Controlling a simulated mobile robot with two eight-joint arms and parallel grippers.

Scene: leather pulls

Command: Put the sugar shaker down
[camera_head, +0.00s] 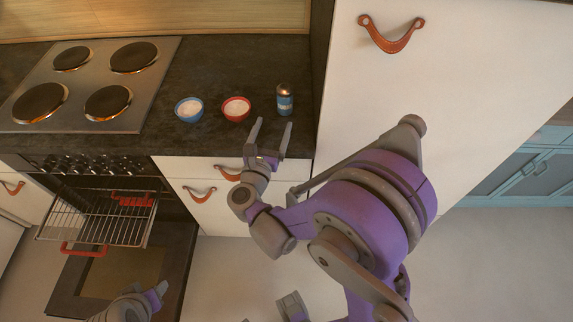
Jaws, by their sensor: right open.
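The sugar shaker (285,100) is a small blue cylinder with a metallic top. It stands upright on the dark countertop (215,75), near the tall white cabinet. My right gripper (273,123) is open and empty at the counter's front edge, with its fingers pointing toward the counter. Its fingertips are just in front of the shaker and appear apart from it. My left arm (135,302) shows only in part at the bottom left, and I cannot tell how its gripper stands.
A blue bowl (189,109) and a red bowl (236,108), both with white contents, stand left of the shaker. A stove top (90,85) is further left. Below it, the oven is open with its rack (100,215) pulled out. A tall white cabinet (450,90) bounds the counter on the right.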

